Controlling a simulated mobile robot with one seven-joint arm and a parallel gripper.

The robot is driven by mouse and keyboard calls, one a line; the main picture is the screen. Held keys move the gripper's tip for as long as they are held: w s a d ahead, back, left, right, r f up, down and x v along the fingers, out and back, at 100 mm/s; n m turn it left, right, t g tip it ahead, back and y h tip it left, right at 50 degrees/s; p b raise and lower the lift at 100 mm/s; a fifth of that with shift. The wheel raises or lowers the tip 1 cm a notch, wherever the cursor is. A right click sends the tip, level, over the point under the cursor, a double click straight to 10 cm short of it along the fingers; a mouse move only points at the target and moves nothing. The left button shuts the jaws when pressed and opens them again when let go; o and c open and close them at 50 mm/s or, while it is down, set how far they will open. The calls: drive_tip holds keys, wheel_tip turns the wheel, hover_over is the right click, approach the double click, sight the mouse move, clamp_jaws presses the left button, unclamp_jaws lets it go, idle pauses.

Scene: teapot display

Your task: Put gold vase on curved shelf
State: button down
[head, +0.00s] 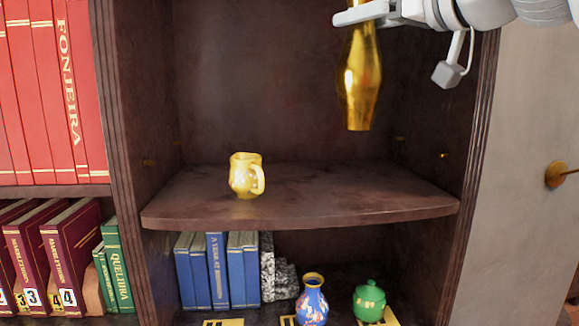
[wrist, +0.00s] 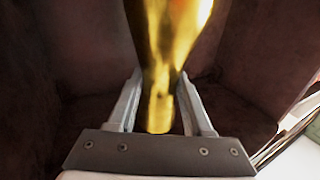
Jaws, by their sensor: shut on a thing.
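The gold vase (head: 362,85) is held upright in the air in the head view, its base above the right part of the curved shelf (head: 350,192). My gripper (head: 362,14) is shut on its upper part, near the top edge of the picture. The vase's top is cut off there. In the wrist view the vase (wrist: 168,40) stands between the two fingers of my gripper (wrist: 160,95). The curved shelf is dark brown with a bowed front edge, and its right part is bare.
A gold mug (head: 244,175) stands on the shelf left of centre. Below are blue books (head: 215,270), a blue patterned vase (head: 312,302) and a green lidded pot (head: 369,300). Dark side walls bound the shelf.

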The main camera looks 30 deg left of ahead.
sight(357, 91)
drive_tip(key=shift+w+a+r, duration=0.1)
drive_tip(key=shift+w, duration=0.05)
drive_tip(key=shift+f, duration=0.2)
drive_tip(key=shift+f+b, duration=0.55)
drive_tip(key=shift+f, duration=4.3)
drive_tip(key=shift+f, duration=0.15)
drive_tip(key=shift+c, duration=1.6)
unclamp_jaws()
drive_tip(key=shift+a, duration=0.1)
